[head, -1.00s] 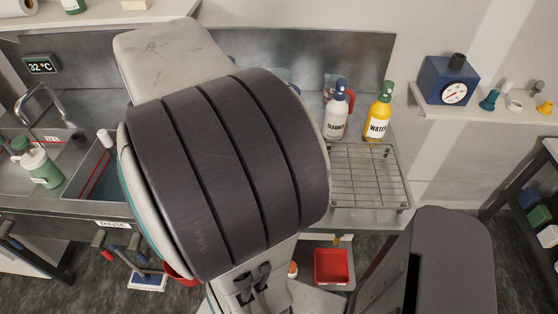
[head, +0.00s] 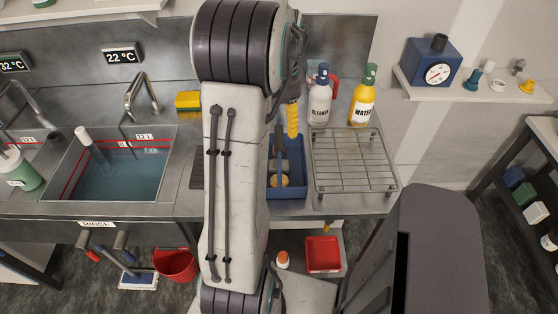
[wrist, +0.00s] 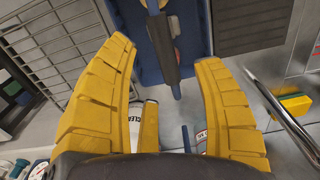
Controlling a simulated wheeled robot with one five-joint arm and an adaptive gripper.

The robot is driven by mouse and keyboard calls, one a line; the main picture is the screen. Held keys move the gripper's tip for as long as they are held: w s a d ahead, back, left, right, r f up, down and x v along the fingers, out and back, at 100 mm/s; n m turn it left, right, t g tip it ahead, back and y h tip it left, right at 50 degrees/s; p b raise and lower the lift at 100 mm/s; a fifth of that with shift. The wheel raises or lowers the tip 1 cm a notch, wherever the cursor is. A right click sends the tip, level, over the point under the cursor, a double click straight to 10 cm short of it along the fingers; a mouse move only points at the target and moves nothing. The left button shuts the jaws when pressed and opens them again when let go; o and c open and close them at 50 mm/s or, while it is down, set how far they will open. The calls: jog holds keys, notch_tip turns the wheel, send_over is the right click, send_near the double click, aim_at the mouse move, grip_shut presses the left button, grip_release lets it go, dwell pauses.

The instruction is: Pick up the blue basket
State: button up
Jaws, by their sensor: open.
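The blue basket (head: 290,193) stands on the steel counter, left of the wire rack, partly hidden behind my arm. Its upright handle shows beside my arm. In the wrist view the basket (wrist: 197,30) is at the top middle, with its handle's dark grip (wrist: 163,48) running between my fingertips. My gripper (wrist: 165,55) is open, one yellow finger on each side of the handle, with gaps on both sides. In the head view only part of my yellow gripper (head: 292,118) shows, above the back of the basket. I cannot tell how far the handle is from the fingers in depth.
A filled sink (head: 120,175) with a tap (head: 140,97) is to the left. A yellow sponge (head: 188,101) lies near the back wall.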

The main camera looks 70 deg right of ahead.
aim_at(281, 137)
jog(key=shift+a+f+p, duration=0.1)
jog(key=shift+f+p, duration=0.35)
jog(key=shift+f, duration=2.55)
jog(key=shift+c, duration=0.4)
grip_shut()
